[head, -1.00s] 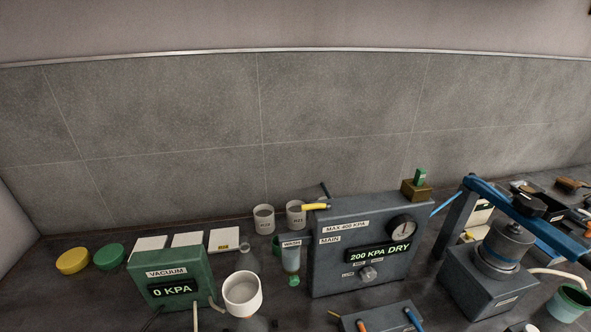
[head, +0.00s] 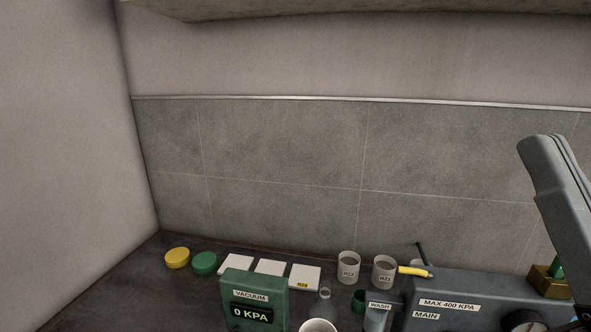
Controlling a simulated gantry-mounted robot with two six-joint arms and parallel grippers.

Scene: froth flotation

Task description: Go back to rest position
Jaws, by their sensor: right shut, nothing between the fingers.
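My right gripper (head: 548,165) shows as a grey shape at the right edge of the head view, raised in front of the tiled wall and above the main pressure box (head: 455,315). It is shut and empty. Its arm runs down out of the picture at the right. My left gripper is not in view.
A shelf (head: 350,8) overhangs above. The left wall is bare.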

